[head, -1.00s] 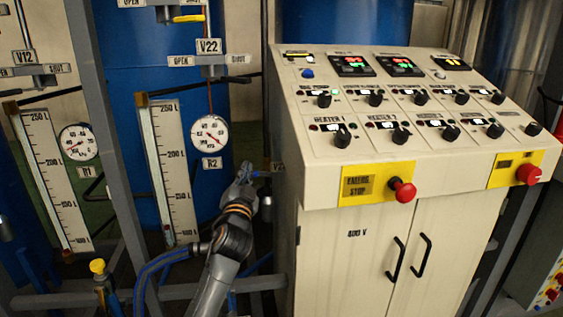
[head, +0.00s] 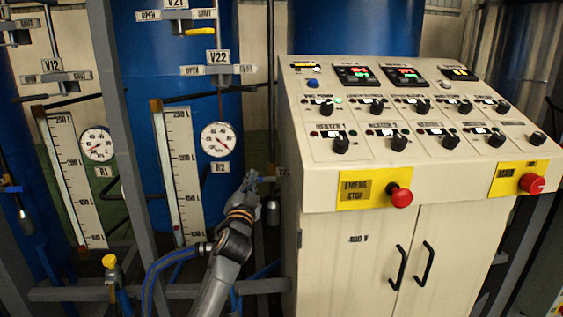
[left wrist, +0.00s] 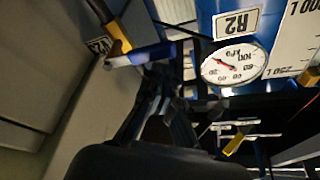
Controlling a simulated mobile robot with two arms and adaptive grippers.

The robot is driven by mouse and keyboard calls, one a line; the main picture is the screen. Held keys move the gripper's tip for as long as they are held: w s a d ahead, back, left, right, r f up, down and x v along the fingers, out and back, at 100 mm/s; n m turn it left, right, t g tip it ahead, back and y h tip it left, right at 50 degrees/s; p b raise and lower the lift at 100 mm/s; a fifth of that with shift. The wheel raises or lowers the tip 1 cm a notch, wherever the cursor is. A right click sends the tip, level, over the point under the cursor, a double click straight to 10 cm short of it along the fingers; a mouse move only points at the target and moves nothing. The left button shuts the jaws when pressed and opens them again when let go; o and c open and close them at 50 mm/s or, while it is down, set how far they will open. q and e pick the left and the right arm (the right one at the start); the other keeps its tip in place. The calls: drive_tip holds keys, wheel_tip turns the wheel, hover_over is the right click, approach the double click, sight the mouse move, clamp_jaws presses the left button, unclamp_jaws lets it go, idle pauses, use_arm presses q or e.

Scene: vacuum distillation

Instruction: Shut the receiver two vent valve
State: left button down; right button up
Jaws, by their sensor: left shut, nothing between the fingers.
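My left gripper (head: 253,176) is shut and empty in the head view, just left of the control cabinet and below right of the R2 gauge (head: 217,140). A small blue lever (head: 267,180) lies right by its fingertips. In the left wrist view the blue lever (left wrist: 140,55) lies across the fingertips (left wrist: 160,75), beside a yellow part (left wrist: 119,36) and a partly hidden tag (left wrist: 100,45). I cannot tell whether the fingers touch the lever. The V22 valve plate (head: 217,70) with OPEN and SHUT marks is above R2. No readable label names the vent valve. My right gripper is out of view.
The control cabinet (head: 330,240) is close on the right, with a red emergency stop (head: 401,195). A grey post (head: 125,150) and a low rail (head: 70,294) stand on the left. The sight glass (head: 178,175) is beside R2. A yellow-topped valve (head: 109,261) is at lower left.

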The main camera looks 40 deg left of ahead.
use_arm(q)
drive_tip(key=shift+s+f, duration=0.1)
drive_tip(key=shift+f, duration=0.25)
drive_tip(key=v, duration=1.1)
drive_tip(key=shift+s+d+r, duration=0.3)
drive_tip(key=shift+s, duration=0.05)
